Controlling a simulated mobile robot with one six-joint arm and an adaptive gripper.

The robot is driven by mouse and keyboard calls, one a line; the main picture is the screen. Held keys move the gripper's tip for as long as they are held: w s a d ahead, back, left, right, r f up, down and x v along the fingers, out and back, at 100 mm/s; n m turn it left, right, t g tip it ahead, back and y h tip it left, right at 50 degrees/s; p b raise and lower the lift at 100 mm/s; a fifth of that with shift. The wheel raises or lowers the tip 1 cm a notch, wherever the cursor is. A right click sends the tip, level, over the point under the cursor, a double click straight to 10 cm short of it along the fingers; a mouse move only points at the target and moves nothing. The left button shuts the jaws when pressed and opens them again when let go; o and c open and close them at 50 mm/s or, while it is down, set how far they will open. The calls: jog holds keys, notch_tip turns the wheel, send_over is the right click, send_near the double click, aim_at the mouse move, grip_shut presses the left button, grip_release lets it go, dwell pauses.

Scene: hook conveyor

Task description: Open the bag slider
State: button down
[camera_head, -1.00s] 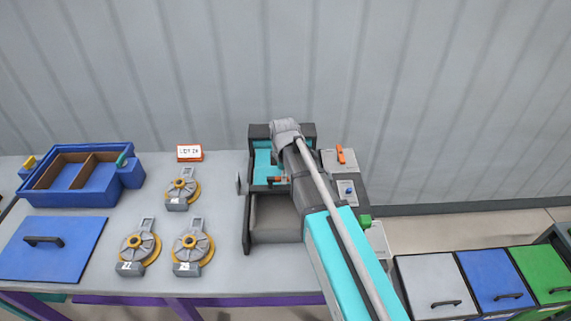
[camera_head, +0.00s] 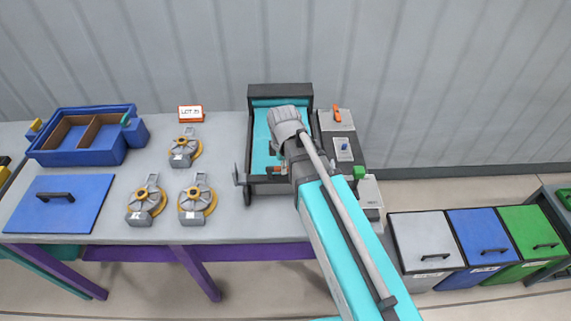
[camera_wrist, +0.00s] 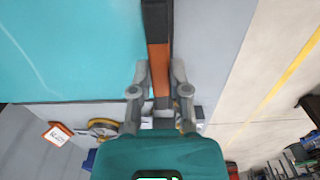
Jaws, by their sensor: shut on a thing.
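The bag slider (camera_head: 262,181) is a dark bar with an orange grip across the turquoise surface (camera_head: 259,140) of the black-framed station. In the wrist view the orange grip (camera_wrist: 158,72) stands between the two grey fingers of my gripper (camera_wrist: 159,70), which is shut on it. In the head view my gripper is mostly hidden behind my wrist, by the orange piece. The slider is close to the station's front end. The turquoise surface stretches from the back of the frame to the bar.
Grey hooked wheels (camera_head: 147,201) stand on the table left of the station, near a blue box (camera_head: 83,135), a blue lid (camera_head: 55,205) and a lot sign (camera_head: 190,113). A control panel (camera_head: 343,149) is right of the station. Grey, blue and green bins (camera_head: 484,242) stand at lower right.

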dwell(0.3)
jog(key=c, duration=0.6)
grip_release()
jog(key=shift+r, duration=0.1)
